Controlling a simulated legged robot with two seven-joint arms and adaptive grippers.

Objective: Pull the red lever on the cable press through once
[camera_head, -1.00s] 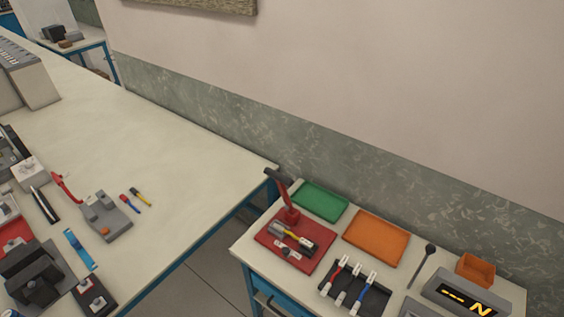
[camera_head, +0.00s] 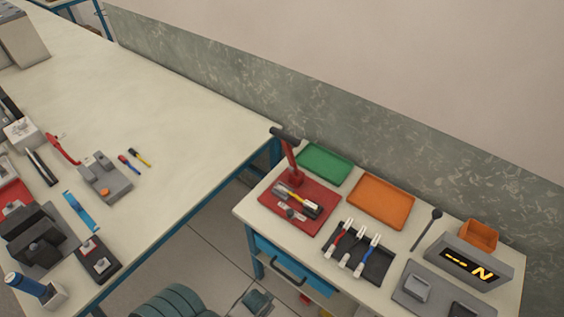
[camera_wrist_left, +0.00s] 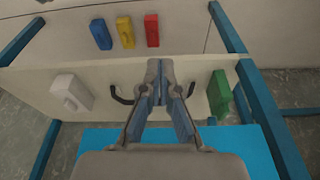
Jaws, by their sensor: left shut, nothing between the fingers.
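A grey block-like device (camera_head: 105,178) with a raised red lever (camera_head: 63,149) on its left stands on the long bench. On the right table, a red upright post (camera_head: 291,165) with a black top bar stands at a red plate (camera_head: 306,221). The plate carries small yellow, black and grey pieces. Both have a red lever-like part; I cannot tell which is the cable press. My left gripper (camera_wrist_left: 164,88) is shut and empty in the left wrist view, in front of a pale panel with dark handles. Neither gripper shows in the head view.
A display box (camera_head: 470,262) stands right. A dark ribbed object (camera_head: 172,301) lies low between the tables. The long bench's middle is clear.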

